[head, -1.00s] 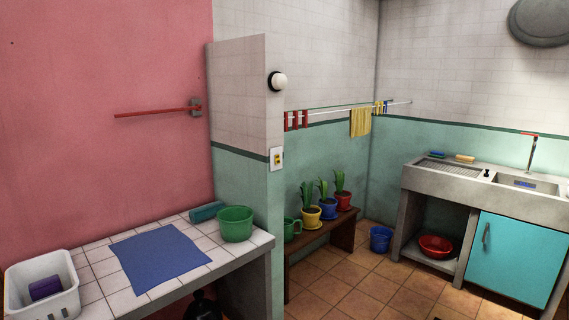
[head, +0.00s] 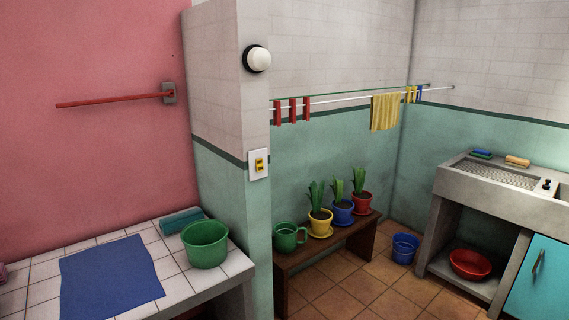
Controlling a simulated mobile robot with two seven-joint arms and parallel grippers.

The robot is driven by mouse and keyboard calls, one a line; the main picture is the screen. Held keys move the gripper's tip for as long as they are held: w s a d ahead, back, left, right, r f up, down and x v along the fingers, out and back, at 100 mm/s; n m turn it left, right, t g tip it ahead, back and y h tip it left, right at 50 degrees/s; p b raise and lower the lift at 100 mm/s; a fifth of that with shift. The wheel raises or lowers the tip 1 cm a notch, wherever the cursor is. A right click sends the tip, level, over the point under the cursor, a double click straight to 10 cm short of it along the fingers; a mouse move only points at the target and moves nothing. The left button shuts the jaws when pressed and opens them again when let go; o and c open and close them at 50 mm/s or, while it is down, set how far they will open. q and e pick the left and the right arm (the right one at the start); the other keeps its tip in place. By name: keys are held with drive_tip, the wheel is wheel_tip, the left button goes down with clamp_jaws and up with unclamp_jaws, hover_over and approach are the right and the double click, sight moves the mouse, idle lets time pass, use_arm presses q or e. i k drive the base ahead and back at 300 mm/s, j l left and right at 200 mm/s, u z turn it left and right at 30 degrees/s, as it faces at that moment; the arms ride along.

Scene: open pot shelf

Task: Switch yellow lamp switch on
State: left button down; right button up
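The yellow lamp switch (head: 259,165) is a small yellow rocker on a white wall plate. It sits on the narrow end face of the short partition wall, just below the dark green tile band. A round white lamp (head: 258,59) on a black base is mounted above it on the same face. The lamp looks white and I cannot tell if it is lit. Neither of my grippers shows in the head view.
A tiled counter (head: 230,268) with a green bucket (head: 205,244) and blue cloth (head: 110,279) stands left of the partition. A red bar (head: 115,101) juts from the pink wall. A wooden bench (head: 293,264) with potted plants stands right. Tiled floor (head: 345,292) is open in front.

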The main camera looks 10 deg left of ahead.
sight(258, 165)
drive_tip(key=i+l, duration=0.3)
drive_tip(key=i, duration=0.2)
drive_tip(key=i+l, duration=0.35)
drive_tip(key=i, duration=0.2)
drive_tip(key=z, duration=0.05)
